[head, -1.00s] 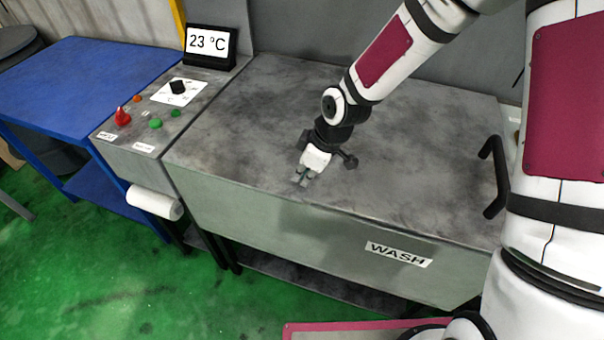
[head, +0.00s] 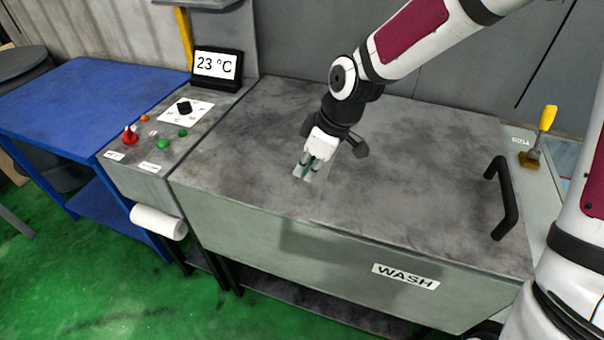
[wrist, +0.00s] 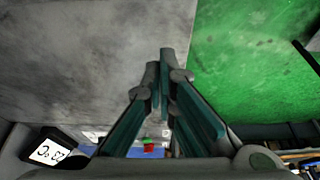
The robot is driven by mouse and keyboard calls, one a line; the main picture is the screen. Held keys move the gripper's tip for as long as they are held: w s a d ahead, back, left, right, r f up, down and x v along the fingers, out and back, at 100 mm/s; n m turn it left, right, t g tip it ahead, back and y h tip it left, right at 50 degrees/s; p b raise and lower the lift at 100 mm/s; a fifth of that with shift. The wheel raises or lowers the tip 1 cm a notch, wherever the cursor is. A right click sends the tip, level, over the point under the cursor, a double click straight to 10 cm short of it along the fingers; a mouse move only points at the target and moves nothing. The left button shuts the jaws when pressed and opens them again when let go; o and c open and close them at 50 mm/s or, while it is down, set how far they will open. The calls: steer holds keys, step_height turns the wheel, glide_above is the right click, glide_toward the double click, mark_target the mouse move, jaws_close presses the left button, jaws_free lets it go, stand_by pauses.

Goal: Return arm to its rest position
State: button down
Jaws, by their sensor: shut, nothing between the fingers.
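My gripper (head: 308,168) is shut and empty. In the head view it hangs from my white and maroon arm over the grey lid (head: 420,165) of the wash machine, pointing down and a little to the left. Whether its tips touch the lid cannot be told for sure. In the wrist view the two dark green fingers of the gripper (wrist: 164,55) converge close together, with the grey lid to the left and green floor (wrist: 240,50) to the right.
A control panel with a red knob (head: 130,135) and a 23 °C display (head: 216,65) stands left of the lid. A black handle (head: 505,198) rises at the lid's right. A yellow-handled brush (head: 540,135) is beyond it. A blue table (head: 75,85) is far left.

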steer(key=shift+d+r, duration=0.1)
steer(key=shift+r, duration=0.1)
steer(key=s+d+r+m+t+h, duration=0.3)
steer(key=s+d+r+m+t, duration=0.1)
steer(key=s+d+r+m, duration=1)
steer(key=s+d+r, duration=0.3)
steer(key=s+r, duration=0.3)
steer(key=s, duration=0.1)
steer(key=shift+d+h, duration=0.3)
steer(key=shift+s+r, duration=0.1)
